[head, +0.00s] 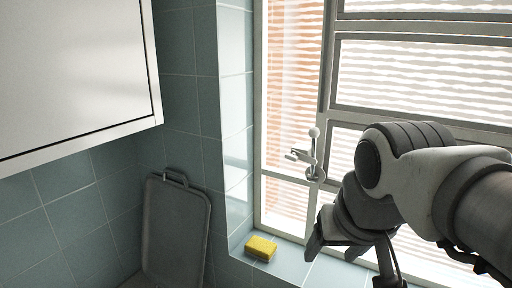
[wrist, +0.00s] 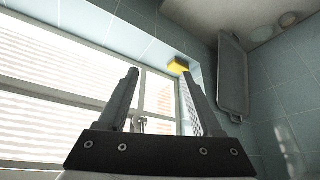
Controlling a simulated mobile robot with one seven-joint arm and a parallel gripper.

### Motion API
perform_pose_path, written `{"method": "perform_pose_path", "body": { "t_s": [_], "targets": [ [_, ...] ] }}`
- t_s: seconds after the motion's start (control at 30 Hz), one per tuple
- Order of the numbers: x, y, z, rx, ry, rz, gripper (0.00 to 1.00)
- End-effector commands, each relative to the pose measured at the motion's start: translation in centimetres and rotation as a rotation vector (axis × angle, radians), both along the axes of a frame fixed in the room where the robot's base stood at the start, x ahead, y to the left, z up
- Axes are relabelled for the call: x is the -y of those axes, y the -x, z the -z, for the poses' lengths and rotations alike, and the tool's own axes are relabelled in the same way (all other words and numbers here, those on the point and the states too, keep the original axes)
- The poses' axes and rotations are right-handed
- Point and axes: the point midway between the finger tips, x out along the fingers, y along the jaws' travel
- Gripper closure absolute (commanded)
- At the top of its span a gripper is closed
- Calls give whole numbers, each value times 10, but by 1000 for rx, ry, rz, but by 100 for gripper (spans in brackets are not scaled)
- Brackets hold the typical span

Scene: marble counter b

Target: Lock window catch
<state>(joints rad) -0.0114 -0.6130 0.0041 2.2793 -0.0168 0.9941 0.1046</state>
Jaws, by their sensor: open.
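The window catch (head: 313,160) is a small pale metal fitting on the window frame's upright bar. Its handle stands up with a round knob at the top, and a short piece sticks out to the left. My gripper (head: 333,248) is below and to the right of the catch in the head view, apart from it and pointing down toward the sill. In the wrist view my gripper (wrist: 160,73) is open with nothing between its fingertips. The catch (wrist: 138,124) shows small beyond the fingers, partly hidden by the left one.
A yellow sponge (head: 261,248) lies on the tiled sill (head: 290,264), left of my gripper. A grey tray (head: 174,232) leans against the tiled wall. A white cabinet (head: 75,70) hangs at upper left. Window bars and panes lie behind my arm.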

Motion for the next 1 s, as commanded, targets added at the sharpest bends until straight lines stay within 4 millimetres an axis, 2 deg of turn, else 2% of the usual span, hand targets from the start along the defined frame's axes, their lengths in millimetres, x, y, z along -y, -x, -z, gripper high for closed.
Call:
{"method": "perform_pose_path", "body": {
  "t_s": [0.03,0.2,0.5,0.8,1.0],
  "targets": [
    [-1,-14,-17,-3,-6,18,28],
    [-2,-52,-62,-12,-30,93,28],
    [-8,-118,-128,-26,-74,228,28],
    [-16,-180,-176,-34,-122,372,28],
    [-20,-210,-194,-37,-150,457,28]
  ]
}}
